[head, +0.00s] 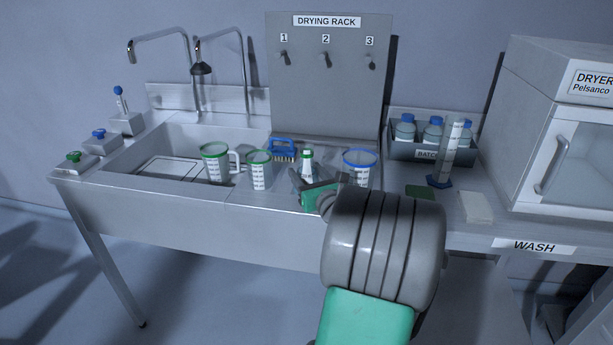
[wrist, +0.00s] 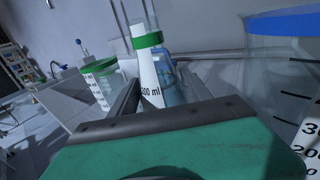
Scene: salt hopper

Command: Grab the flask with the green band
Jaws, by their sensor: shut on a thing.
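The flask with the green band (head: 307,157) stands at the front of the sink bench. It is narrow-necked and clear, with a white label; its green band is high on the neck. My gripper (head: 306,182) is low at the flask, with the fingers around its body. In the wrist view the flask (wrist: 149,65) stands between the two fingers, and my gripper (wrist: 152,92) is shut on it. The flask looks upright in the head view. Its base is hidden by my gripper, so I cannot tell whether it touches the bench.
A green-rimmed beaker (head: 259,170) and jug (head: 215,162) stand left of the flask. A blue-rimmed beaker (head: 360,168) is close on the right. A blue brush (head: 283,147) lies behind. A measuring cylinder (head: 448,152) and bottle crate (head: 404,150) are farther right.

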